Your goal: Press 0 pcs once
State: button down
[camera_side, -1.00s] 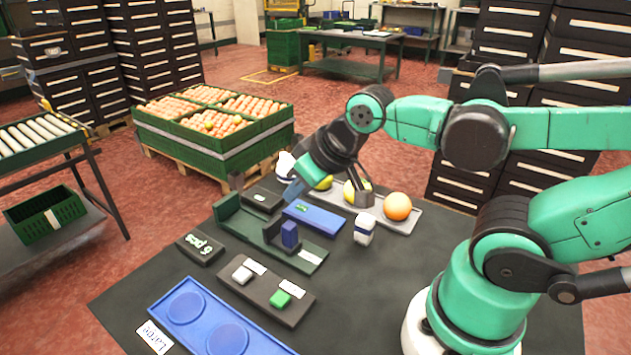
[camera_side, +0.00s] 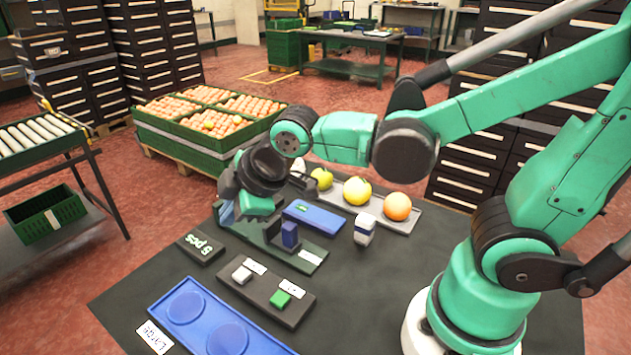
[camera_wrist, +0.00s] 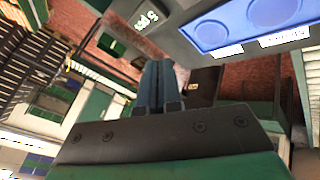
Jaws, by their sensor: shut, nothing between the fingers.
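A dark block with white text that looks like "5 pcs" (camera_side: 200,247) lies at the left of the dark table; its text also shows in the wrist view (camera_wrist: 147,22). A dark button box (camera_side: 262,298) carries a white button (camera_side: 242,275) and a green button (camera_side: 280,299); their labels are too small to read. My gripper (camera_side: 227,214) is shut and empty over the back left of the green fixture (camera_side: 312,259), above and behind the text block and apart from the buttons. Its closed fingers (camera_wrist: 158,72) fill the middle of the wrist view.
A blue tray (camera_side: 165,310) with round recesses lies at the front. Crates of oranges (camera_side: 213,112) stand behind.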

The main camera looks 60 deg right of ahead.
aim_at(245, 273)
jog(key=shift+f, duration=0.15)
jog(key=shift+f, duration=4.25)
jog(key=shift+r, duration=2.5)
jog(key=s+d+r+m+h, duration=0.1)
jog(key=s+d+r+m, duration=0.3)
jog(key=d+m, duration=0.3)
jog(key=s+m, duration=0.1)
jog(key=m, duration=0.3)
jog(key=shift+d+r, duration=0.4)
